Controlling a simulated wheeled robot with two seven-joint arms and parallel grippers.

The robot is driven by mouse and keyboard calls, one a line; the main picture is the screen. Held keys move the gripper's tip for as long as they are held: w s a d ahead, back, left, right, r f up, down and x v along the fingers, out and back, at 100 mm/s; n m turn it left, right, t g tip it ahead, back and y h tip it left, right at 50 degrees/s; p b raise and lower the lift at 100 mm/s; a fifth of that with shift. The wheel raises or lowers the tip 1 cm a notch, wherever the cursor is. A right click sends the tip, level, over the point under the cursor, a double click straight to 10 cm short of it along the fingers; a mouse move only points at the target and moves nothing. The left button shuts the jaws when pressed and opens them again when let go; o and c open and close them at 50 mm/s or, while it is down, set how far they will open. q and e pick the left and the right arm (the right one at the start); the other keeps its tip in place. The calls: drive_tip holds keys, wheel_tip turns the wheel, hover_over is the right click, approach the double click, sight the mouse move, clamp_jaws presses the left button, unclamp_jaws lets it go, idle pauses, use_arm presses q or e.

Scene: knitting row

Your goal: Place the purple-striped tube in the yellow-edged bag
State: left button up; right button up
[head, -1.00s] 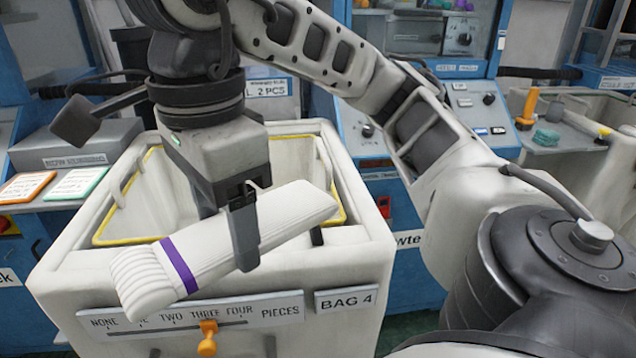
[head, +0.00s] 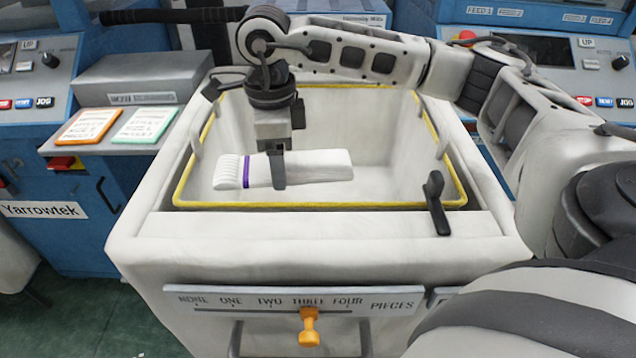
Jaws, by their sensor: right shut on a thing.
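The white knitted tube with a purple stripe (head: 320,166) lies level across my right gripper (head: 278,176). The gripper is shut on it near its middle, with the ribbed, striped end to the left. Tube and gripper are over the opening of the white bag with the yellow edge (head: 300,206), within its rim as seen from the head. I cannot tell how far the tube is above the bag's floor. My left gripper is not in view.
A black lever (head: 436,203) stands at the front right rim. Orange (head: 88,126) and green (head: 145,125) cards lie on a ledge at the left. Blue machines stand behind.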

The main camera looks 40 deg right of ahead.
drive_tip(key=shift+m, duration=0.6)
drive_tip(key=d+f, duration=0.3)
drive_tip(key=f, duration=0.3)
drive_tip(key=w+d+f, duration=0.1)
drive_tip(key=d+f, duration=0.2)
drive_tip(key=f, duration=0.3)
drive_tip(key=w+d+f, duration=0.1)
drive_tip(key=d+f, duration=0.2)
drive_tip(key=f, duration=0.3)
drive_tip(key=shift+w+d+f, duration=0.1)
drive_tip(key=shift+w+d, duration=0.05)
drive_tip(key=shift+d, duration=0.15)
drive_tip(key=shift+f, duration=2)
drive_tip(key=shift+f, duration=0.1)
drive_tip(key=shift+f, duration=0.15)
drive_tip(key=o, duration=0.9)
drive_tip(key=shift+o, duration=0.2)
wheel_tip(320, 180, up, 13)
drive_tip(key=shift+f, duration=0.2)
